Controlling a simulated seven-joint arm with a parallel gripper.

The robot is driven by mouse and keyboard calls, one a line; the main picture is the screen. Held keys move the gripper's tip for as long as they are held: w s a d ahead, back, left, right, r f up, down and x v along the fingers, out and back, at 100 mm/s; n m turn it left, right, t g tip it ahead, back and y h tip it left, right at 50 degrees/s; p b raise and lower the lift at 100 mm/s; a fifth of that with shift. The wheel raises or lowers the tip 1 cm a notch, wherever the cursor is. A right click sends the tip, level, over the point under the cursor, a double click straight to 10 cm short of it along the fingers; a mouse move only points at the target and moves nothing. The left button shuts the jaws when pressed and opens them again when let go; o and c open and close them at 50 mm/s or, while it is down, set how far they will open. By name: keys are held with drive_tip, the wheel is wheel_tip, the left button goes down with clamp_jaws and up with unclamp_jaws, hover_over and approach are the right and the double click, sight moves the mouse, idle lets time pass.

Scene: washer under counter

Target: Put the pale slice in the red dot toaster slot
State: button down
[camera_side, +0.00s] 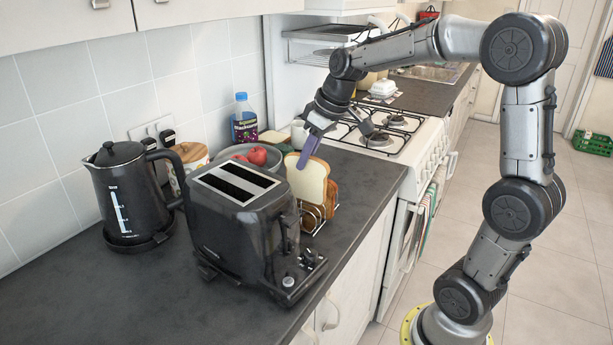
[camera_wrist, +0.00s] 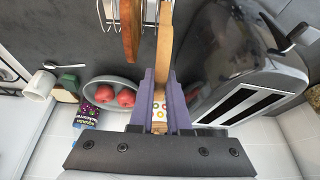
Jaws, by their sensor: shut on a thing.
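The pale slice (camera_side: 307,179) stands upright just right of the black toaster (camera_side: 232,238) in the side view. My gripper (camera_side: 309,150) is shut on its upper edge from above. In the wrist view, the slice (camera_wrist: 163,55) shows edge-on between the purple fingers (camera_wrist: 160,108). The toaster's two dark slots (camera_side: 238,184) are empty on its top; no red dot can be made out. The slice's lower edge is close to the wire rack (camera_side: 313,218); I cannot tell whether it still touches it.
A grey bowl with red apples (camera_side: 257,156) stands behind the toaster. A black kettle (camera_side: 124,195) is to the left, and a blue bottle (camera_side: 243,120) is by the wall. The stove (camera_side: 385,140) is beyond. Bare counter (camera_side: 130,295) lies at the front left.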

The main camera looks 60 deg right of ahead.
drive_tip(key=shift+r, duration=2.85)
drive_tip(key=shift+r, duration=0.4)
wheel_tip(320, 180, up, 12)
drive_tip(key=w+a+m, duration=0.1)
drive_tip(key=w+a, duration=0.3)
drive_tip(key=a, duration=0.5)
drive_tip(key=w+a+m, duration=0.1)
drive_tip(key=w+a, duration=0.3)
drive_tip(key=a, duration=0.5)
wheel_tip(320, 180, down, 14)
drive_tip(key=h, duration=0.1)
drive_tip(key=shift+d, duration=0.45)
drive_tip(key=shift+s+r, duration=0.1)
